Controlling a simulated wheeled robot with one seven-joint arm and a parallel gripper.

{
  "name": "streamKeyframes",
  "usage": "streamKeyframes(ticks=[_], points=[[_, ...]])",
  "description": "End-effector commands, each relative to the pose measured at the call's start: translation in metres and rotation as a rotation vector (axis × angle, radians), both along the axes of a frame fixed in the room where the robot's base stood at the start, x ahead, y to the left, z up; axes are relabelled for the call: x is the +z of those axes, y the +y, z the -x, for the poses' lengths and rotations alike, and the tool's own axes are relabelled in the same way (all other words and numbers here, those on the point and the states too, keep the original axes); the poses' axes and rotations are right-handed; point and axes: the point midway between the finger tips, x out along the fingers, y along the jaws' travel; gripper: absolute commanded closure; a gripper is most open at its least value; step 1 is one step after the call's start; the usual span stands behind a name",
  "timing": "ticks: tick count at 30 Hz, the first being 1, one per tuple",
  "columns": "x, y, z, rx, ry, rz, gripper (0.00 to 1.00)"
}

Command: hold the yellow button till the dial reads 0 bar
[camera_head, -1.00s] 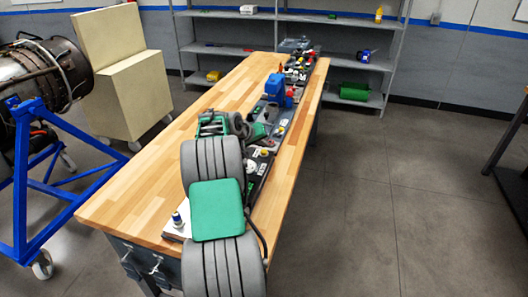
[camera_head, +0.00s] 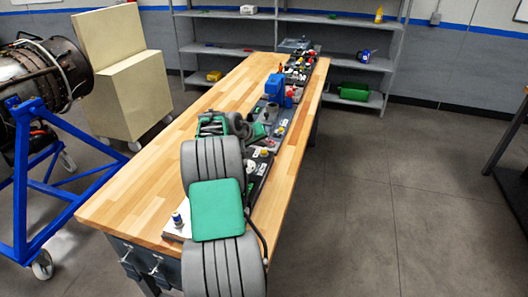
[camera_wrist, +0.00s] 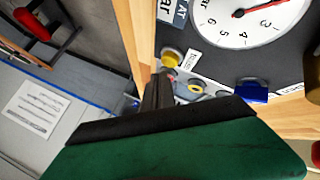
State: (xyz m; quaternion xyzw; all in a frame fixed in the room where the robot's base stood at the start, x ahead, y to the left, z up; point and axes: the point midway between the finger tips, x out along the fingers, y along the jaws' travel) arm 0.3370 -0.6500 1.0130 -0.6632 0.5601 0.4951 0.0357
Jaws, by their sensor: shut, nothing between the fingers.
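In the wrist view a yellow button (camera_wrist: 172,58) stands on the dark panel beside a white label. The white dial (camera_wrist: 245,25) is at the top right, cut off by the frame. Its red needle points just short of the 3, as far as I can read it. My gripper (camera_wrist: 160,78) is shut, its dark fingertips close to the yellow button. I cannot tell whether they touch it. In the head view my green and grey arm hides part of the bench, and which yellow button there is the same one is unclear.
A wooden workbench (camera_head: 150,190) carries a row of devices, with a blue one (camera_head: 274,88) midway. In the wrist view a blue part (camera_wrist: 252,91) and a yellow ring (camera_wrist: 194,89) lie near the fingers. Floor right of the bench (camera_head: 380,190) is clear.

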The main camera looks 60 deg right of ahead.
Motion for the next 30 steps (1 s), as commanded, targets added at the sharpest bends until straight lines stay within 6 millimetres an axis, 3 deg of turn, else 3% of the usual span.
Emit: streamKeyframes(ticks=[30], points=[[-0.010, 0.000, 0.000, 0.000, 0.000, 0.000, 1.00]])
